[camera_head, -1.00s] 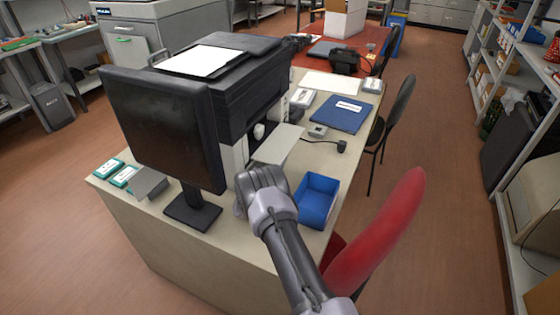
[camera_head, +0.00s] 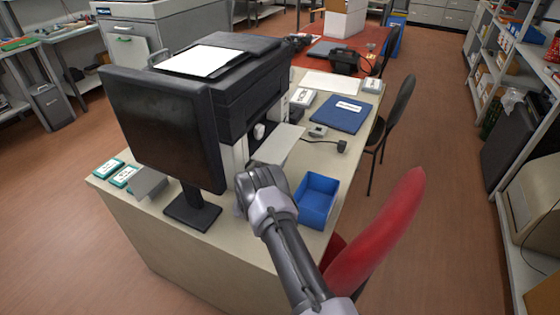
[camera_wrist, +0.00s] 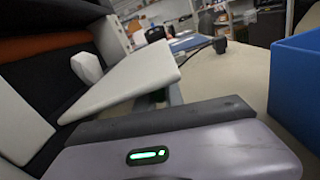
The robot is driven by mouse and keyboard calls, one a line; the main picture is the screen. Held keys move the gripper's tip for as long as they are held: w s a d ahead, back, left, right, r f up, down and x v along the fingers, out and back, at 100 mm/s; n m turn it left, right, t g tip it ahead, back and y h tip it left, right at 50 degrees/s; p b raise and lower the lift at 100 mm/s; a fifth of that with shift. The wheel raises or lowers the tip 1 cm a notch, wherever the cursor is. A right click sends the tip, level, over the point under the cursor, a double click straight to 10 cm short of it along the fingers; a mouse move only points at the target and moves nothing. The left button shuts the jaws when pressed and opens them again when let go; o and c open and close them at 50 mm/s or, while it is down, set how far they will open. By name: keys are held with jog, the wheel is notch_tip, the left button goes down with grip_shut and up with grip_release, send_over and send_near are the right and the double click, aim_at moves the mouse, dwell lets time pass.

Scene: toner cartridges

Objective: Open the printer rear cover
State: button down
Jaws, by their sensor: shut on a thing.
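The printer (camera_head: 235,85) is black on top, with a white lower body, and stands behind the monitor. A white flap (camera_head: 278,145), which looks like the rear cover, sticks out from its side over the desk. The flap also shows in the wrist view (camera_wrist: 125,78), left of centre, with a white knob-like part (camera_wrist: 86,66) beside it. My gripper (camera_head: 262,180) is at the near end of the flap, low over the desk, and is shut on it. The fingertips and the exact contact are hidden in both views. The grey gripper body with a green light fills the bottom of the wrist view.
The monitor (camera_head: 165,125) stands close on the left of my gripper. A blue bin (camera_head: 318,198) is close on the right. A blue folder (camera_head: 342,113) and a cable lie farther back on the desk. A red chair (camera_head: 375,230) is at the front right.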

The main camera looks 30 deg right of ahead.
jog(key=shift+s+f, duration=0.1)
jog(key=shift+d+r+b, duration=0.15)
jog(key=shift+r+b, duration=0.25)
jog(key=shift+b, duration=0.05)
jog(key=shift+s+r, duration=0.15)
jog(key=shift+r, duration=0.3)
jog(key=c, duration=1.5)
grip_release()
jog(key=shift+s+d+r, duration=0.1)
jog(key=p+v, duration=0.5)
jog(key=v, duration=1.2)
jog(key=shift+a, duration=0.25)
